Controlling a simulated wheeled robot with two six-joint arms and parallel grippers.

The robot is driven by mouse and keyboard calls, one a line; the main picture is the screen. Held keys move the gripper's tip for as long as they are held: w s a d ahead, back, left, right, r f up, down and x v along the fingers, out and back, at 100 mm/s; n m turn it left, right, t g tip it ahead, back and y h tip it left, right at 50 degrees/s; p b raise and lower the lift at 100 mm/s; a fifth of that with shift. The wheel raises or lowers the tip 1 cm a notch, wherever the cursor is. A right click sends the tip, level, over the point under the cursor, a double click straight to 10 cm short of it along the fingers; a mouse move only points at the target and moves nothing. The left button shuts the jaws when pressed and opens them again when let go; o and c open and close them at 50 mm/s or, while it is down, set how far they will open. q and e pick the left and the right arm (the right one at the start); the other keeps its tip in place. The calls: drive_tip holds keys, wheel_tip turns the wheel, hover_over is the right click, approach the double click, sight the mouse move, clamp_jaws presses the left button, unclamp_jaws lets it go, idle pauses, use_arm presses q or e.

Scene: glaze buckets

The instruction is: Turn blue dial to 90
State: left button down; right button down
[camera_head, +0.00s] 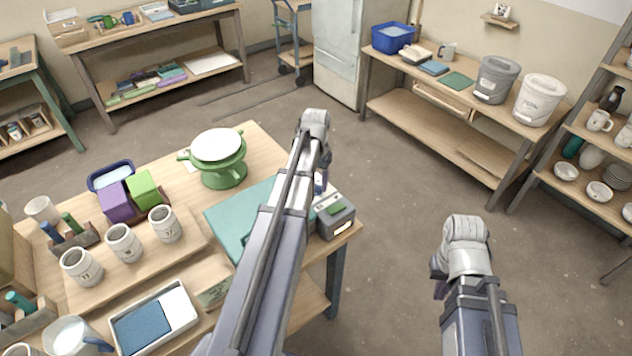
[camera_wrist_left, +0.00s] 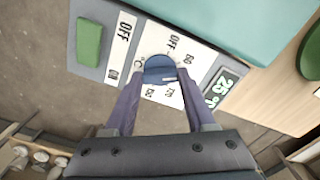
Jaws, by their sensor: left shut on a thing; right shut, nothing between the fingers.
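The blue dial (camera_wrist_left: 160,68) sits on a white scale plate on a grey control box, seen in the left wrist view. The printed marks around it include OFF and several numbers. A small pale mark shows on the dial, but I cannot tell its exact setting. My left gripper (camera_wrist_left: 160,84) is shut on the dial, one finger on each side. In the head view the grey box (camera_head: 337,220) stands at the table's right corner, and my left arm hides the dial. My right gripper (camera_head: 438,270) hangs over the floor at lower right, its fingers mostly hidden.
A green switch (camera_wrist_left: 89,42) with OFF and ON labels and a green display (camera_wrist_left: 225,83) flank the dial. A teal mat (camera_head: 228,222) lies beside the box. A green banding wheel (camera_head: 222,172) and several mugs stand on the table.

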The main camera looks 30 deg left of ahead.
sight(316, 184)
use_arm(q)
drive_tip(key=m, duration=0.5)
drive_tip(key=shift+m, duration=0.4)
idle(0.4)
drive_tip(key=shift+c, duration=1.2)
unclamp_jaws()
drive_tip(key=shift+r, duration=0.1)
wheel_tip(316, 184, up, 8)
drive_tip(key=p, duration=0.8)
drive_tip(key=shift+f, duration=0.2)
